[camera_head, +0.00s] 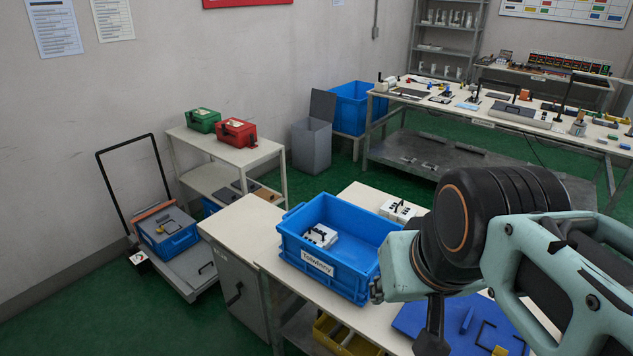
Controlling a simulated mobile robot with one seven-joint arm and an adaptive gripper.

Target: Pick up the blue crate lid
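A flat blue panel (407,318), which looks like the blue crate lid, lies on the pale worktable at the lower right. A small blue piece, a dark bent outline and a yellow bit show on it. My arm hides part of it. An open blue crate (318,266) with a white label stands on the same table, left of the panel, with a white item (320,236) inside. My gripper (433,335) is over the panel's left part, one dark finger pointing down. Its opening and any contact with the panel cannot be made out.
A white block with dark parts (397,211) sits behind the crate. A yellow bin (343,336) is below the table. A trolley (190,271) with a grey-topped blue crate stands left. A side table (228,151) holds green and red boxes. Green floor is open at the lower left.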

